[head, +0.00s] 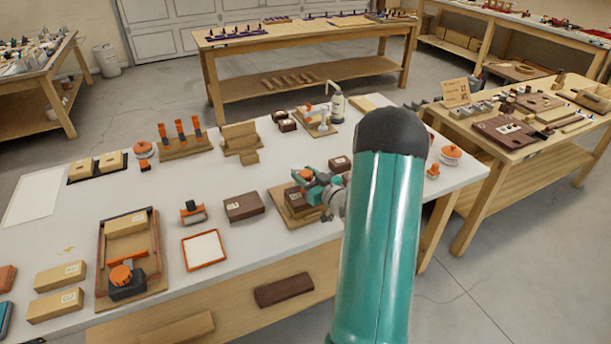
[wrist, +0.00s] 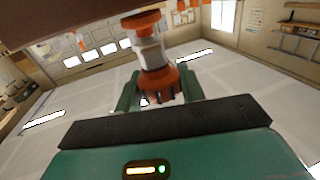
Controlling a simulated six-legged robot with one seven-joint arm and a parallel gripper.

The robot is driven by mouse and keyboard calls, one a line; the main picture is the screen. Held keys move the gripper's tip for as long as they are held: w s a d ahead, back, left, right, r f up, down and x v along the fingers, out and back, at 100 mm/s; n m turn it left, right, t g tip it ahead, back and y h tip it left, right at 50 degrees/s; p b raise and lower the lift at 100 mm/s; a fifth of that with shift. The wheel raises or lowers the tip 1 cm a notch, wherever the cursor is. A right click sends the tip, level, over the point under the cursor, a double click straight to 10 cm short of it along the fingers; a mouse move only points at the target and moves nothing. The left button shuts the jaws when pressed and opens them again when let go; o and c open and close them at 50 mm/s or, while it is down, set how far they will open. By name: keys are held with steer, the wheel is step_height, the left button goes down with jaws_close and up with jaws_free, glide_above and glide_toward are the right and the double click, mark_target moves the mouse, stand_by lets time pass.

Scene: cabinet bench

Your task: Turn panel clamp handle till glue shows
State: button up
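In the wrist view, an orange ribbed clamp handle (wrist: 158,86) sits between the two green fingers of my gripper (wrist: 158,92), with no clear gap at its sides. A pale cylinder and an orange end piece show beyond the handle. The dark brown panel (wrist: 60,18) fills the upper left corner of that view. In the head view, my gripper (head: 316,188) is at a wooden base (head: 288,213) carrying brown panels, with a small orange part (head: 304,174) close by. My arm and gripper partly hide this setup. The panel joint and any glue there cannot be made out.
A brown block (head: 244,206) and an orange-edged white tray (head: 204,250) lie to the left. A wooden tray (head: 104,262) holds another orange-knobbed clamp (head: 126,284). Behind stand a bottle (head: 337,104) and several upright orange-handled tools (head: 181,131).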

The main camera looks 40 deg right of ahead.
steer(key=c, duration=0.4)
steer(key=shift+m+h, duration=0.3)
steer(key=shift+h, duration=0.1)
